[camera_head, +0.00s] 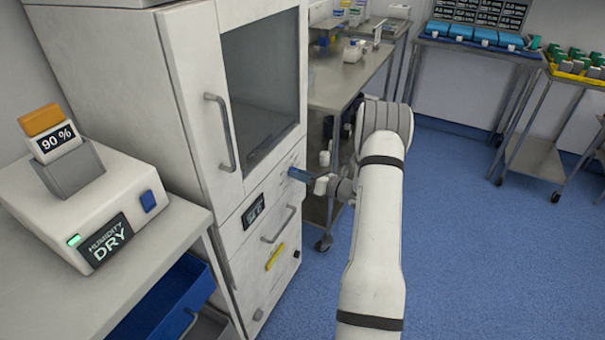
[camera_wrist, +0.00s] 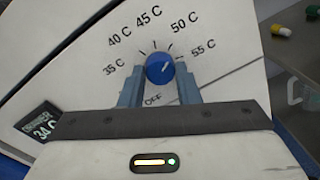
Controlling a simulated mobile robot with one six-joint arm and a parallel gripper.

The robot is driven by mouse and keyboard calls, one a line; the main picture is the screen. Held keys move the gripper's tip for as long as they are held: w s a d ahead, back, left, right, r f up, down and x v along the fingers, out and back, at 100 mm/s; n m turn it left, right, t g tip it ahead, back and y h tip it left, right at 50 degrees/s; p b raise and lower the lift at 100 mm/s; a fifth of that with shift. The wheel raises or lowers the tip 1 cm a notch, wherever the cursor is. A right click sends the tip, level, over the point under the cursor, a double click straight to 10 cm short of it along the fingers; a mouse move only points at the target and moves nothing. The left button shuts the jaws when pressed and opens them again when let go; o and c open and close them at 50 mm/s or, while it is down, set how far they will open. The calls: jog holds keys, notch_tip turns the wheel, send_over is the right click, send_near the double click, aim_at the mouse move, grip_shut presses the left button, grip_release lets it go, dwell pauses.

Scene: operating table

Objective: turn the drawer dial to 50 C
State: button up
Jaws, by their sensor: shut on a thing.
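The blue drawer dial (camera_wrist: 160,67) is on the white cabinet front in the wrist view. Labels 35 C, 40 C, 45 C, 50 C (camera_wrist: 184,23) and 55 C arc above it, with OFF below. A small white mark shows on the dial and seems to slant toward the upper right; its exact setting is hard to read. My gripper (camera_wrist: 160,77) is shut on the dial, one blue-grey finger on each side. A dark drawer display (camera_wrist: 41,120) reads about 34 C.
The white cabinet (camera_head: 190,90) has a glass door above and drawers with handles below. A humidity device (camera_head: 110,210) stands on a bench at left. A metal cart (camera_head: 345,80) is just behind my arm. Blue floor (camera_head: 460,250) at right is clear.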

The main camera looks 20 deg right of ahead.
jog(key=shift+w+d+r, duration=0.1)
jog(key=o, duration=1)
jog(key=shift+c, duration=0.2)
jog(key=v, duration=0.7)
jog(key=shift+s+d, duration=0.2)
jog(key=shift+s, duration=0.2)
jog(key=s+a+r+n+g+p, duration=0.3)
jog(key=s+a+r+n+g, duration=0.3)
jog(key=a+r+n, duration=0.4)
jog(key=s+a+r+n+g+p, duration=0.3)
jog(key=s+a+r+n+g, duration=0.35)
jog(key=a, duration=0.55)
jog(key=s+r+n+h+p, duration=0.5)
jog(key=s+r+n+h, duration=0.5)
jog(key=s+r+n, duration=0.3)
jog(key=s+a+n, duration=0.1)
jog(key=s+n, duration=0.2)
jog(key=n, duration=0.1)
jog(key=shift+r+n, duration=0.25)
jog(key=shift+n, duration=0.1)
